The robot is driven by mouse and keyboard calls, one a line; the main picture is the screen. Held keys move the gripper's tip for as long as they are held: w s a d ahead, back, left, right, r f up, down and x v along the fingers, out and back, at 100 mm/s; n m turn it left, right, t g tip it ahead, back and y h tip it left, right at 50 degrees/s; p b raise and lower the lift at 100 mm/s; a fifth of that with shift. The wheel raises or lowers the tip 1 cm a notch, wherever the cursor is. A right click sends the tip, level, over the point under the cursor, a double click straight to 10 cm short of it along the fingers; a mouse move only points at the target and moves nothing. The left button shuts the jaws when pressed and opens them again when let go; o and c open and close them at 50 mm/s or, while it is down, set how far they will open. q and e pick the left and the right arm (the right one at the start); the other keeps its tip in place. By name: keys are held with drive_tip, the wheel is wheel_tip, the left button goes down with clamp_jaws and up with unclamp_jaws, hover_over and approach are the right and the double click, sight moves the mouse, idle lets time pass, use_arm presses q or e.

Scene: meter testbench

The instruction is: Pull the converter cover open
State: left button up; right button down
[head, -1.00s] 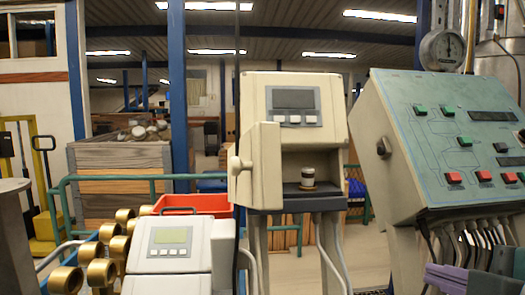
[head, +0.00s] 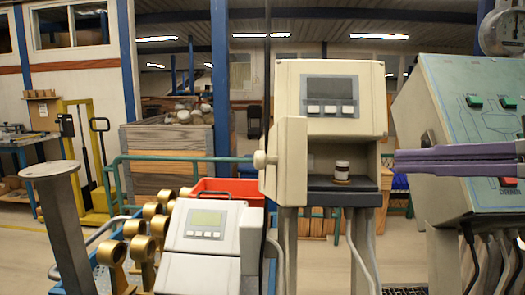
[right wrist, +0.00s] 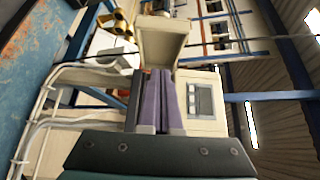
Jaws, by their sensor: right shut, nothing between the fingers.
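The converter (head: 345,85) is a beige box with a grey display and several buttons above a recessed bay. Its cover (head: 290,165) stands swung out at the bay's left side, with a round knob (head: 262,160) on its outer face. My right gripper (head: 398,161) has purple fingers, shut and empty, pointing left at bay height, apart from the converter's right side. In the right wrist view the fingers (right wrist: 160,78) point toward the cover (right wrist: 162,40). My left gripper is out of view.
A sloped green control panel (head: 485,125) stands close at right, behind my right arm. A smaller meter box (head: 205,240), gold rings (head: 140,248) and a red bin (head: 228,190) lie to the left. A grey post (head: 65,220) stands front left.

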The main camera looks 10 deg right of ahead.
drive_tip(key=w+a+f+p, duration=0.1)
drive_tip(key=w+a+p, duration=0.5)
drive_tip(key=a, duration=0.3)
drive_tip(key=shift+w+a, duration=0.2)
drive_tip(key=shift+f, duration=0.1)
drive_tip(key=w+a, duration=0.2)
drive_tip(key=a, duration=0.5)
drive_tip(key=shift+a+p, duration=0.3)
drive_tip(key=shift+p, duration=0.15)
